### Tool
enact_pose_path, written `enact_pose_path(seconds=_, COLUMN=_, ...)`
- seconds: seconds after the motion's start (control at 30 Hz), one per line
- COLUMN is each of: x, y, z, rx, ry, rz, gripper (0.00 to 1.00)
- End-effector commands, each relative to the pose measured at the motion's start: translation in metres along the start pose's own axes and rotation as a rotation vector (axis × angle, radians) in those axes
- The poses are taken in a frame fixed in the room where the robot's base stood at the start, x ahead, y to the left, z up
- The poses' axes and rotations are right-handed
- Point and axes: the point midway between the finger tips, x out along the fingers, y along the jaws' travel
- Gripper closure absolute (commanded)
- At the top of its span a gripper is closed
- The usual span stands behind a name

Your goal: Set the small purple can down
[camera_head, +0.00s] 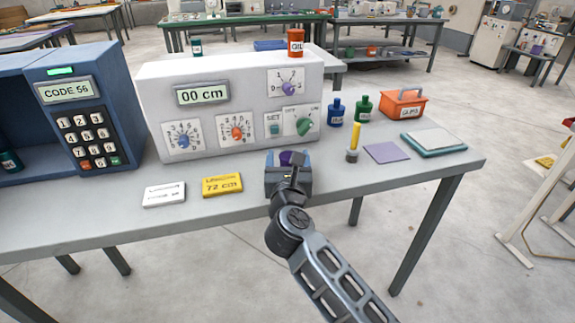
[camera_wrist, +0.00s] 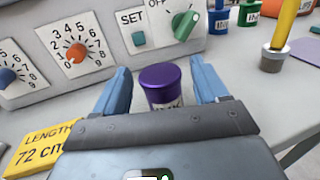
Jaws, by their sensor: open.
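The small purple can (camera_wrist: 162,85) stands upright between the two blue fingers of my gripper (camera_wrist: 163,92) in the wrist view. A gap shows on each side of the can, so the fingers are open and apart from it. In the head view the can's purple top (camera_head: 286,158) shows just behind my gripper (camera_head: 288,172), over the grey table (camera_head: 330,185) in front of the white machine. The can's lower part is hidden by my gripper, so its contact with the table cannot be seen.
The white machine (camera_head: 235,80) reads 00 cm and stands close behind the can. A yellow card (camera_head: 222,185) and a white card (camera_head: 164,194) lie to the left. A grey pot with a yellow stick (camera_head: 352,155) and a purple sheet (camera_head: 387,152) are to the right.

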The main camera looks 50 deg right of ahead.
Motion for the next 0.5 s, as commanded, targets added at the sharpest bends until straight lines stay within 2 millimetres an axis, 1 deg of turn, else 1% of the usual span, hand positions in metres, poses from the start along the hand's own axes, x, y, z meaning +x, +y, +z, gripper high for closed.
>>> enact_pose_path(seconds=0.03, x=0.008, y=-0.001, z=0.001, rx=0.001, ry=-0.001, rz=-0.002, gripper=0.27)
enact_pose_path(seconds=0.1, x=0.016, y=0.000, z=0.000, rx=0.000, ry=0.000, rz=-0.001, gripper=0.27)
enact_pose_path(seconds=0.2, x=0.023, y=0.000, z=0.000, rx=0.000, ry=-0.001, rz=0.000, gripper=0.27)
enact_pose_path(seconds=0.43, x=0.024, y=0.000, z=-0.001, rx=-0.001, ry=0.000, rz=0.001, gripper=0.27)
enact_pose_path(seconds=0.47, x=0.024, y=0.000, z=-0.001, rx=-0.001, ry=0.000, rz=0.001, gripper=0.28)
enact_pose_path(seconds=0.5, x=0.024, y=0.000, z=-0.001, rx=-0.001, ry=0.000, rz=0.001, gripper=0.32)
